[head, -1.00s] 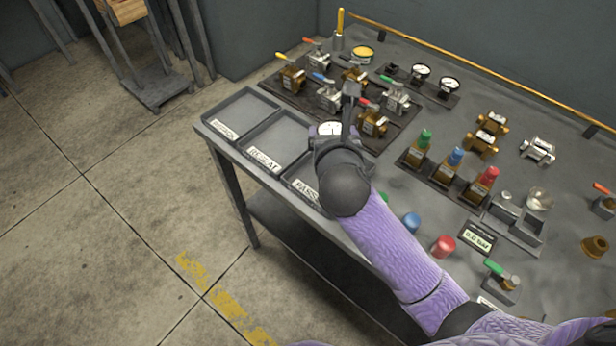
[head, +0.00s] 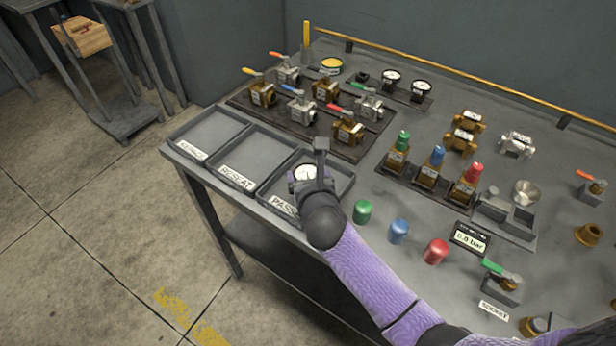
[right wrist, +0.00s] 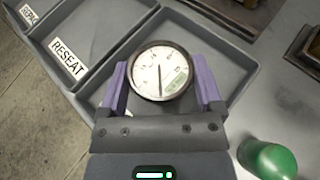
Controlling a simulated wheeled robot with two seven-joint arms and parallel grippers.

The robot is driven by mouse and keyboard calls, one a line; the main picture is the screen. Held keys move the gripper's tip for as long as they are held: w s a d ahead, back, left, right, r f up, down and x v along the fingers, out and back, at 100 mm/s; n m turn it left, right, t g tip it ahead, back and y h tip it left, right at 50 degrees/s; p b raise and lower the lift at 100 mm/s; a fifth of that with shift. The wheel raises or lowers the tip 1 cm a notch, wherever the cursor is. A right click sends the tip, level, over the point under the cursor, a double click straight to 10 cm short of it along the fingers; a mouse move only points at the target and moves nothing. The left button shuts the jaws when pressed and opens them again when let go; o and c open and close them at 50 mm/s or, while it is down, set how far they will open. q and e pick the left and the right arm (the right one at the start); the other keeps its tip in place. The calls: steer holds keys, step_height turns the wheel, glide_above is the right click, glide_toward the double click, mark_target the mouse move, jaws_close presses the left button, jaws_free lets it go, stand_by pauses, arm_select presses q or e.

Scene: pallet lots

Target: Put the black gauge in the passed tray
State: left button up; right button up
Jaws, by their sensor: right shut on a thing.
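The black gauge (right wrist: 161,71) has a white dial and a dark rim. My right gripper (right wrist: 163,85) is shut on it, with a purple finger on each side. In the head view the gauge (head: 305,173) shows its dial up at my right gripper (head: 313,178), over the passed tray (head: 343,184). That tray is the rightmost of three grey trays, its label partly covered by my arm. Whether the gauge touches the tray floor cannot be told. My left gripper is not in view.
The reseat tray (head: 250,157) and another tray (head: 207,134) lie empty to the left. Green (head: 362,211), blue (head: 399,231) and red (head: 435,251) caps stand right of my arm. A dark board with several valves (head: 290,125) lies behind the trays. Two more gauges (head: 421,91) stand in a rack.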

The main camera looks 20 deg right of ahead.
steer(key=o, duration=1.2)
steer(key=shift+f, duration=0.1)
steer(key=shift+c, duration=0.2)
steer(key=p+v, duration=0.4)
steer(key=v, duration=0.8)
steer(key=shift+p, duration=0.35)
